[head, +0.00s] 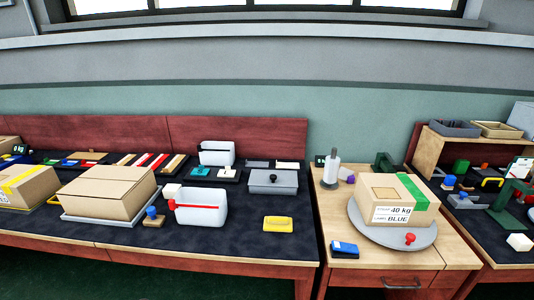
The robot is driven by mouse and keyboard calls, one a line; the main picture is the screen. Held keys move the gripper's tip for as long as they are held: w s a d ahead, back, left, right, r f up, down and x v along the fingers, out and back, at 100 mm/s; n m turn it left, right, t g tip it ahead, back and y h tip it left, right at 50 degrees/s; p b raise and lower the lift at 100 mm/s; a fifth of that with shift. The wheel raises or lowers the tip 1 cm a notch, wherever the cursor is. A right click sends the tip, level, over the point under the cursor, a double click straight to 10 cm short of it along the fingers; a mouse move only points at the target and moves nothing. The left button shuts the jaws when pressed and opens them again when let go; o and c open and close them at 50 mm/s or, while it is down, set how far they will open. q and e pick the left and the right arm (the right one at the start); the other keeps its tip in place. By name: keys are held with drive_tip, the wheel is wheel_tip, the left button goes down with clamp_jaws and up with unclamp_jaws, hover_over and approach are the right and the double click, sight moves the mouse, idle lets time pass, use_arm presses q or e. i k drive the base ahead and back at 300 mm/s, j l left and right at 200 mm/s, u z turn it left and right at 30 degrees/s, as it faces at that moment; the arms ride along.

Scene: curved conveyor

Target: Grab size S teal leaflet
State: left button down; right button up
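Two small flat items with teal and white on them lie side by side on the dark table top, just in front of the rear white bin. They may be leaflets: the left one (200,171) looks darker, the right one (229,175) paler with a dark mark. No size letter is readable on either. Neither of my grippers is in view.
A white bin with a red stripe (201,208), a grey box (273,181) and a yellow item (278,224) stand nearby. Cardboard boxes (107,192) fill the left. A labelled carton (391,199) sits on a round grey turntable (365,228) at right.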

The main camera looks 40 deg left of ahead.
sight(201, 171)
drive_tip(key=u, duration=2)
drive_tip(key=j+z, duration=0.2)
drive_tip(key=z, duration=0.2)
drive_tip(key=j+z, duration=0.15)
drive_tip(key=z, duration=0.2)
drive_tip(key=k+j+z, duration=0.1)
drive_tip(key=z, duration=0.3)
drive_tip(key=k+j+z, duration=0.1)
drive_tip(key=z, duration=0.3)
drive_tip(key=j, duration=0.1)
